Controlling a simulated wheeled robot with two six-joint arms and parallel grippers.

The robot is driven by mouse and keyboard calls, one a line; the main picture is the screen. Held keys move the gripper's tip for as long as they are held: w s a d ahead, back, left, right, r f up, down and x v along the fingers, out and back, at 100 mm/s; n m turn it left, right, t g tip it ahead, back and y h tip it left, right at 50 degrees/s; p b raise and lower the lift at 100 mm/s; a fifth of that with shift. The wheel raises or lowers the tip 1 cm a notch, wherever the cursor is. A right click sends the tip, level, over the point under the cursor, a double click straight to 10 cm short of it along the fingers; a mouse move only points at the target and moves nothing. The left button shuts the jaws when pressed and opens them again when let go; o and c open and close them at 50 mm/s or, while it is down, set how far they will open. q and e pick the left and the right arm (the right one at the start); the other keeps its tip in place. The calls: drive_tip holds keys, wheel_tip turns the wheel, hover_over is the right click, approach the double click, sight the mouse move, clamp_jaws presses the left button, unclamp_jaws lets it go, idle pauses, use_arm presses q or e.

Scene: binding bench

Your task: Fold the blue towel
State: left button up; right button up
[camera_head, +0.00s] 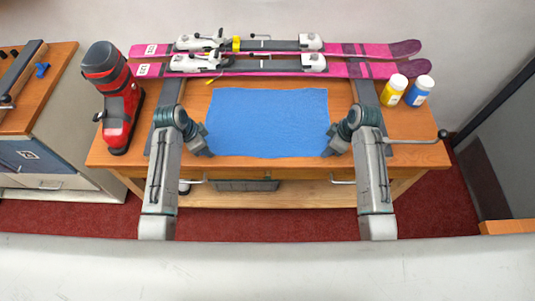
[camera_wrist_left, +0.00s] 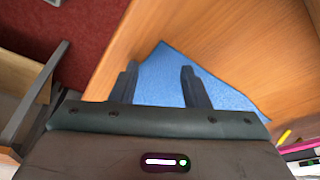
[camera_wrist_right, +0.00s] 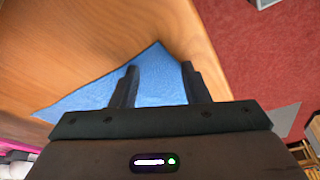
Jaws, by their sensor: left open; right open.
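The blue towel (camera_head: 267,122) lies flat and spread out on the wooden bench, unfolded, with its edges slightly wavy. My left gripper (camera_head: 208,147) is at the towel's near left corner in the head view. In the left wrist view my left gripper (camera_wrist_left: 158,85) is open, with towel (camera_wrist_left: 160,75) showing between and beyond its fingers. My right gripper (camera_head: 331,146) is at the towel's near right corner. In the right wrist view my right gripper (camera_wrist_right: 161,82) is open over the towel corner (camera_wrist_right: 158,65). I cannot tell whether the fingers touch the cloth.
Pink skis (camera_head: 350,69) with bindings lie along the back of the bench (camera_head: 425,152). A red ski boot (camera_head: 120,110) stands at the left. A yellow bottle (camera_head: 393,92) and a blue bottle (camera_head: 418,93) stand at the right. Bare wood borders the towel.

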use_arm(q)
drive_tip(key=shift+f, duration=0.15)
drive_tip(key=shift+c, duration=0.2)
use_arm(e)
drive_tip(key=shift+f, duration=0.15)
drive_tip(key=shift+c, duration=0.2)
use_arm(q)
clamp_jaws()
use_arm(e)
clamp_jaws()
